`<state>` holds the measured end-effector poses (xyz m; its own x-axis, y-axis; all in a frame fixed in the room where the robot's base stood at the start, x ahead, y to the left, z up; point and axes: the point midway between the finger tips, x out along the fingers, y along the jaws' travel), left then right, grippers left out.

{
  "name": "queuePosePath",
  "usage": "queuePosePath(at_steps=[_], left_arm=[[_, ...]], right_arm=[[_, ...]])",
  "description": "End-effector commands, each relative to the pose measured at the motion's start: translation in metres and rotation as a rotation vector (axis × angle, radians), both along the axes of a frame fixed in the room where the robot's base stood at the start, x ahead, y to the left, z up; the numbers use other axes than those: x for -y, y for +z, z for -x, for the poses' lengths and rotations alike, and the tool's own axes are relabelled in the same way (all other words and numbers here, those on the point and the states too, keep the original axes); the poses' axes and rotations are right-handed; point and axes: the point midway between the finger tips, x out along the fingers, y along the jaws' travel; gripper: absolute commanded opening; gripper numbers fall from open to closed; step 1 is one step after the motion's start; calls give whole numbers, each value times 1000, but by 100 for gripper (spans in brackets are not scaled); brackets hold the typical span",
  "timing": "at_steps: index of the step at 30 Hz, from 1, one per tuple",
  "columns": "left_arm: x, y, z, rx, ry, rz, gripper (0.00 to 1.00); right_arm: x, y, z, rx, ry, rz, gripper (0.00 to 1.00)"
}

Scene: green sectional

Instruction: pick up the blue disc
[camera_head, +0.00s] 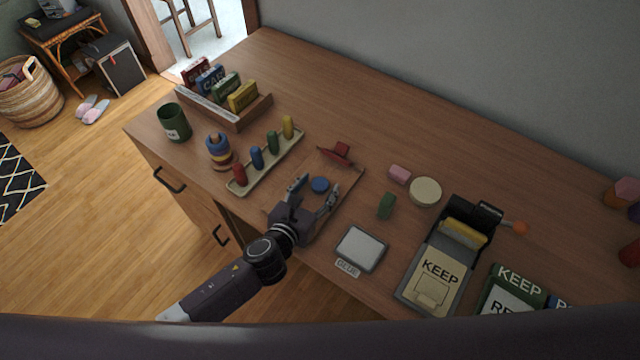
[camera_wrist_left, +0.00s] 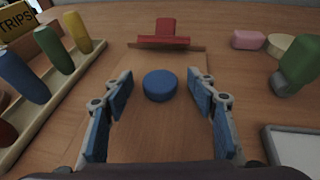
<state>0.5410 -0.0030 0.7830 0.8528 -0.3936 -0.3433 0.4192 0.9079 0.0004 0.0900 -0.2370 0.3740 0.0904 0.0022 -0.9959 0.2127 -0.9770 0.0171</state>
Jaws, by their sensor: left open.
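The blue disc (camera_head: 319,185) lies flat on a thin brown board (camera_head: 349,181) on the wooden desk. My left gripper (camera_head: 314,192) is open, with one finger on each side of the disc and a gap to both. My right gripper is not in view.
A tray of coloured pegs (camera_head: 265,162) stands to the left. A green piece (camera_head: 386,206), a pink piece (camera_head: 400,174) and a grey-white pad (camera_head: 362,249) lie to the right.

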Motion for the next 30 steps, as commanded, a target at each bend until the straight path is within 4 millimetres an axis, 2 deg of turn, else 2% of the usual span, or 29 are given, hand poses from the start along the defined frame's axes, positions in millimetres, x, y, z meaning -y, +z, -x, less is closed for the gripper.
queuePosePath(at_steps=[8, 17, 30], left_arm=[[0, -1, -2, 0, 0, 0, 52], [0, -1, -1, -1, 0, 0, 20], [0, 4, -2, 1, 0, 0, 19]], right_arm=[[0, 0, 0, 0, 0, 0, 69], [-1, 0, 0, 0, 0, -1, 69], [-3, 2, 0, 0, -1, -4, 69]])
